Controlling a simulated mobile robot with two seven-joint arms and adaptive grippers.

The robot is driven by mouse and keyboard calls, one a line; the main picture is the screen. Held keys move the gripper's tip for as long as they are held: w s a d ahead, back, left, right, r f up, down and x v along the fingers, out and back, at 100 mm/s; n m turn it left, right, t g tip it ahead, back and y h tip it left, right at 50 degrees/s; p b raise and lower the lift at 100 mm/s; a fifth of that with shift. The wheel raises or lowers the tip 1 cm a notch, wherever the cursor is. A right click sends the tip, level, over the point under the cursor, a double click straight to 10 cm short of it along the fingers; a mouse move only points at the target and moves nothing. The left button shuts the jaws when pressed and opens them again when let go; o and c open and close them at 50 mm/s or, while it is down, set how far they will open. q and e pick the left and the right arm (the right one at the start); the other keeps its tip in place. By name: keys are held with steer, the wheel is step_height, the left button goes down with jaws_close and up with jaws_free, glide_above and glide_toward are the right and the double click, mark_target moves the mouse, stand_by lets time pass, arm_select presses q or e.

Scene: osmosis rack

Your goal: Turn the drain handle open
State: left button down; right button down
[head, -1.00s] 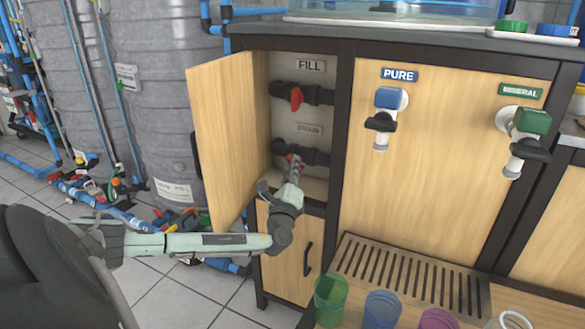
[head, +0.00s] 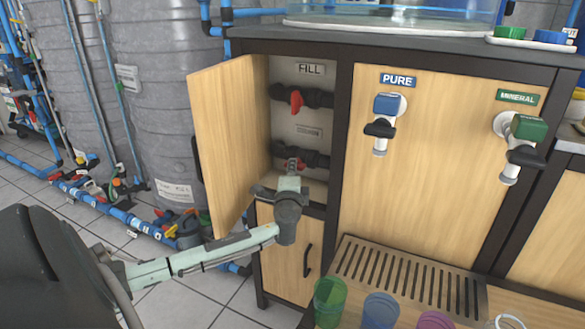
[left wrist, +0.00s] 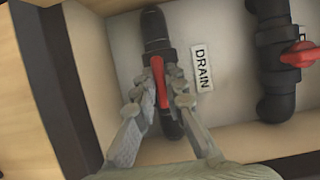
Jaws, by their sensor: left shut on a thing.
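The red drain handle (left wrist: 158,76) sits on a dark valve and pipe inside the open cabinet, beside the DRAIN label (left wrist: 201,68). In the left wrist view the handle lies roughly along its pipe. My left gripper (left wrist: 163,88) has its fingers on both sides of the handle and is shut on it. In the head view my left gripper (head: 292,168) reaches into the lower part of the cabinet and hides most of the handle. My right gripper is not in view.
The red fill handle (head: 296,100) is above, pointing across its pipe. A drip grate (head: 410,280) and several cups are at the lower right. PURE (head: 383,125) and MINERAL (head: 524,145) taps are to the right.

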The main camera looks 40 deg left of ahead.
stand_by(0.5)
arm_select(q)
steer(key=c, duration=1.6)
jaws_free()
steer(key=shift+d, duration=0.1)
steer(key=v, duration=1.2)
